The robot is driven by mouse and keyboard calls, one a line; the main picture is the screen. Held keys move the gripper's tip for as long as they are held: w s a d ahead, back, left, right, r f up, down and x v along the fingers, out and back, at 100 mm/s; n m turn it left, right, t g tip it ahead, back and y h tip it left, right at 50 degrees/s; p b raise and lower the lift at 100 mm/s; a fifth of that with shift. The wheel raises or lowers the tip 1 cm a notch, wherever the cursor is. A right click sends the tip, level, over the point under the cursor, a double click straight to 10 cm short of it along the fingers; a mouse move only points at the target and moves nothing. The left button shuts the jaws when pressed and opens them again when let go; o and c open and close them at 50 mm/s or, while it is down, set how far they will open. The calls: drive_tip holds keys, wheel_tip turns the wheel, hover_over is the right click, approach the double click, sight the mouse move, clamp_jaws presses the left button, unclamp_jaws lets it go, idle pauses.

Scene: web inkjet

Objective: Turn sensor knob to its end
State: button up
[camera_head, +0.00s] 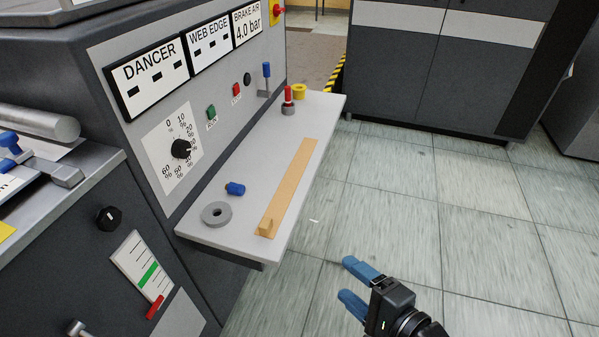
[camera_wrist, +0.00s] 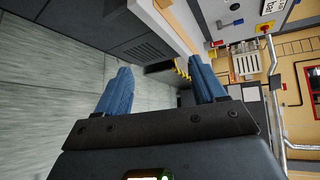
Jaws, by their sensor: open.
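Two black knobs show in the head view, and no readable label tells me which is the sensor knob. One knob (camera_head: 108,218) is on the dark lower cabinet front, left of a slanted gauge (camera_head: 142,268) with a green band and red pointer. The other knob (camera_head: 182,149) sits on a white dial plate (camera_head: 163,160) marked in percent, under the DANCER display. My gripper (camera_head: 350,280) is open and empty over the floor, right of the console and apart from both knobs. In the wrist view its blue fingers (camera_wrist: 160,78) are spread with nothing between them.
A grey shelf (camera_head: 215,238) juts from the console between my gripper and the dial. It holds a grey ring (camera_head: 216,214), a blue part (camera_head: 235,188), a wooden strip (camera_head: 292,185) and a yellow ring (camera_head: 299,91). The tiled floor (camera_head: 420,220) around my gripper is clear.

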drive_tip(key=w+a+r+m+y, duration=0.2)
drive_tip(key=w+a, duration=0.2)
drive_tip(key=a, duration=0.2)
drive_tip(key=m+g+y+p, duration=0.1)
drive_tip(key=m+g+y, duration=0.4)
drive_tip(key=m+y, duration=0.25)
approach(115, 222)
drive_tip(key=shift+m+g, duration=0.25)
drive_tip(key=shift+g, duration=0.05)
drive_tip(key=shift+r+x, duration=0.2)
drive_tip(key=shift+x, duration=4.35)
drive_tip(key=shift+w, duration=0.15)
drive_tip(key=c, duration=1.1)
drive_tip(key=shift+o, duration=0.2)
